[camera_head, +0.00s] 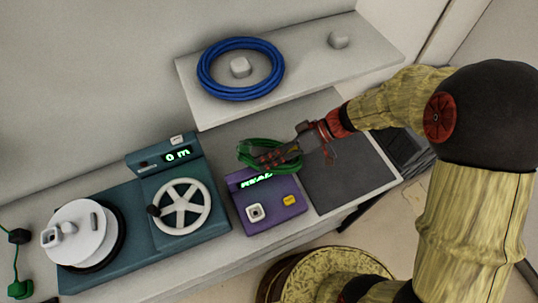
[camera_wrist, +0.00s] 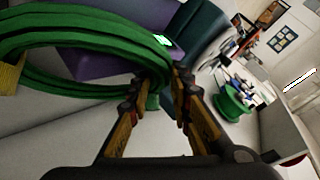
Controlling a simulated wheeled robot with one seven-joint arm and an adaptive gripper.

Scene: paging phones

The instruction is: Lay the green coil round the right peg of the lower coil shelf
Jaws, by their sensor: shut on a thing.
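The green coil (camera_head: 246,152) hangs in the air above the counter, in front of the shelf and over the back of a purple box. In the wrist view the green coil (camera_wrist: 70,28) passes between the fingertips of my gripper (camera_wrist: 158,85) and extends to the left. One shelf with pegs (camera_head: 310,80) is in the head view, behind and above the coil. Its right peg (camera_head: 339,40) is a bare light knob. A blue coil (camera_head: 213,87) lies round its left peg (camera_head: 240,68).
A purple box (camera_head: 270,213) with a lit display stands on the counter below the coil. A teal winding machine (camera_head: 205,225) with a handwheel is to its left. A dark mat (camera_head: 355,170) lies to its right. The shelf around the right peg is clear.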

